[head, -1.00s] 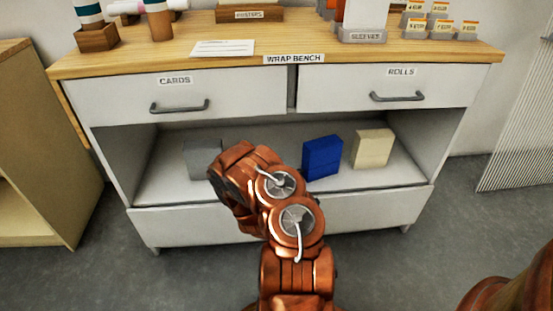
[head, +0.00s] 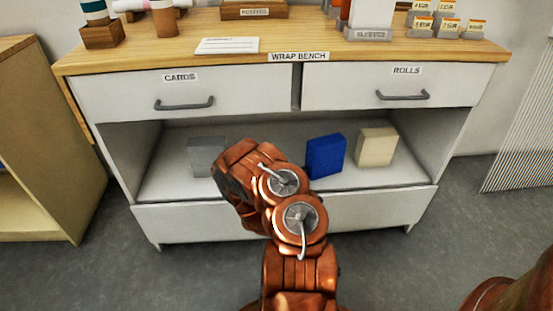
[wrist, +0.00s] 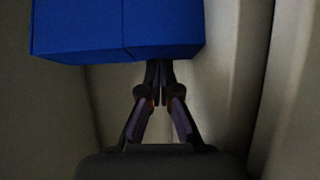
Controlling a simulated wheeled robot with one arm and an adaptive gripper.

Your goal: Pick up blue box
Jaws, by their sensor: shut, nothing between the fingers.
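The blue box (head: 325,157) stands upright on the open shelf of the wrap bench, between a grey box and a cream box. In the wrist view the blue box (wrist: 120,28) fills the upper left and is cut off by the frame's top edge. My gripper (wrist: 159,66) is shut, with its fingertips together and empty at the box's lower edge in the picture. I cannot tell whether the tips touch the box. In the head view my arm hides the gripper.
The grey box (head: 205,156) stands left of my arm and the cream box (head: 376,147) stands right of the blue box. The wooden worktop (head: 150,54) and the closed CARDS and ROLLS drawers (head: 395,82) are above the shelf. A wooden cabinet (head: 60,130) stands at the left.

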